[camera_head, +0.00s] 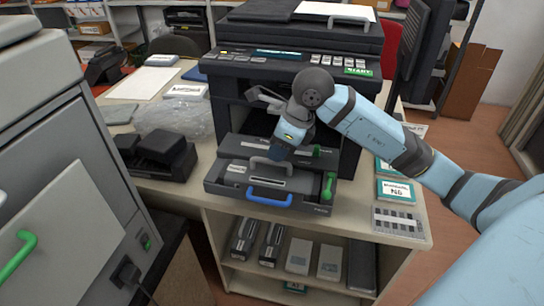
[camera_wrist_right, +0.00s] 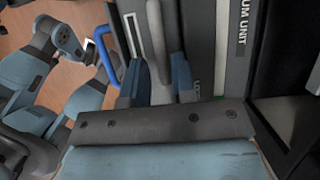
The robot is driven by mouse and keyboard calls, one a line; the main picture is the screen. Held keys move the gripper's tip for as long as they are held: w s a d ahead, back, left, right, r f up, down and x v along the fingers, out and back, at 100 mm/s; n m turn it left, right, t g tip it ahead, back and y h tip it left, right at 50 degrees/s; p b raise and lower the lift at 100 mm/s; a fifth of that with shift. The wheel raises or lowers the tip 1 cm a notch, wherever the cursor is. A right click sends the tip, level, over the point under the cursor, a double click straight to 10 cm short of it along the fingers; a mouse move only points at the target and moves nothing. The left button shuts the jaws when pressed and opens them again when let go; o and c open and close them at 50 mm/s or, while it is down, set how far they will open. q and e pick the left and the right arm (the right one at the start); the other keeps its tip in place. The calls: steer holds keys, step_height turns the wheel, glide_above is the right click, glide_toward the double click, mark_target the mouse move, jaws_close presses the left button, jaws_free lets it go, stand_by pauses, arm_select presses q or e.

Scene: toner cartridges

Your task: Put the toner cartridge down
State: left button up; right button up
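The toner cartridge (camera_head: 275,182) is a dark, flat unit with a grey top handle, a blue front handle and a green lever at its right end. It lies level at the front of the black printer (camera_head: 300,62), over the table's front edge; I cannot tell whether it bears on anything. My right gripper (camera_head: 278,152) comes down on its grey handle. In the wrist view the blue fingers (camera_wrist_right: 160,82) stand on both sides of the grey handle (camera_wrist_right: 156,30) and look shut on it.
The table (camera_head: 385,235) holds a black unit (camera_head: 158,152) and plastic wrap (camera_head: 178,118) at left, and green-edged boxes (camera_head: 395,190) at right. Boxes stand on the shelf (camera_head: 300,280) below. A grey machine (camera_head: 60,180) with a green handle stands close at left.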

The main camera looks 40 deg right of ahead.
steer(key=v, duration=0.7)
steer(key=shift+r+p, duration=0.3)
steer(key=shift+s+f, duration=0.1)
steer(key=shift+s, duration=0.1)
